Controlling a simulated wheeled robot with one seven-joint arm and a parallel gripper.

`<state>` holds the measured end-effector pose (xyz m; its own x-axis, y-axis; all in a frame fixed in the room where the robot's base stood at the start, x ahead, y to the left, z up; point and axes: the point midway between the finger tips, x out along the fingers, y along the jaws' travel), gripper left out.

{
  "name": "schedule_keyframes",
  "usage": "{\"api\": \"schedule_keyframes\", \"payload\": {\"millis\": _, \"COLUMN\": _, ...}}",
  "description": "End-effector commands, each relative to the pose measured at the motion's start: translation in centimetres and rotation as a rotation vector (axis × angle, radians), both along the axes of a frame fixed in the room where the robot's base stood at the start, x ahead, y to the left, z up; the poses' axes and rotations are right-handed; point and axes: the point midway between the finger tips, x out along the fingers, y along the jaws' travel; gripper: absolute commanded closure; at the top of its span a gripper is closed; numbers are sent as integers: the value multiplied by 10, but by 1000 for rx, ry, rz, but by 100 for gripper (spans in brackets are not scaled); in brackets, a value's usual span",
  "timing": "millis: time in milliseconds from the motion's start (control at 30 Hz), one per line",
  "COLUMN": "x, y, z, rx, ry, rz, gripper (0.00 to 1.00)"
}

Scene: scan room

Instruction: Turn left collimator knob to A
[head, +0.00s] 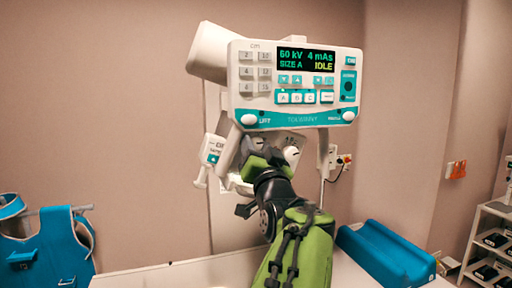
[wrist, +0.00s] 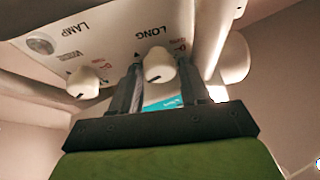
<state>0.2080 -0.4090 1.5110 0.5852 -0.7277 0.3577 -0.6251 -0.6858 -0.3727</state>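A white knob (wrist: 160,66) beside the word LONG sits on the underside of the control head (head: 295,88). My gripper (head: 262,157) reaches up to this underside. In the wrist view its two dark fingers (wrist: 160,80) stand apart, one on each side of the LONG knob. Whether they touch it is not clear. A second white knob (wrist: 86,82) is free, to the left in the wrist view. It shows in the head view just right of my gripper (head: 291,155). My gripper hides the LONG knob in the head view. The letter settings are too small to read.
The display (head: 306,60) reads 60 kV, 4 mAs, SIZE A, IDLE. A white hand switch (head: 211,152) hangs left of the gripper. A LAMP button (wrist: 40,45) sits near the knobs. A blue apron (head: 50,240) and a blue cushion (head: 385,252) lie lower down.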

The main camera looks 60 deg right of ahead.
Motion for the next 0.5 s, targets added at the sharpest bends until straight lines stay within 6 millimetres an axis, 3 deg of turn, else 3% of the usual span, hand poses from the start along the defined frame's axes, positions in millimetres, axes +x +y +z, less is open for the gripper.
{"api": "schedule_keyframes", "payload": {"millis": 33, "x": 0, "y": 0, "z": 0, "rx": 1, "ry": 1, "rz": 0, "gripper": 63}}
{"api": "schedule_keyframes", "payload": {"millis": 233, "x": 0, "y": 0, "z": -1, "rx": 1, "ry": 0, "rz": 1, "gripper": 92}}
{"api": "schedule_keyframes", "payload": {"millis": 500, "x": 0, "y": -1, "z": -3, "rx": -21, "ry": 23, "rz": 1, "gripper": 92}}
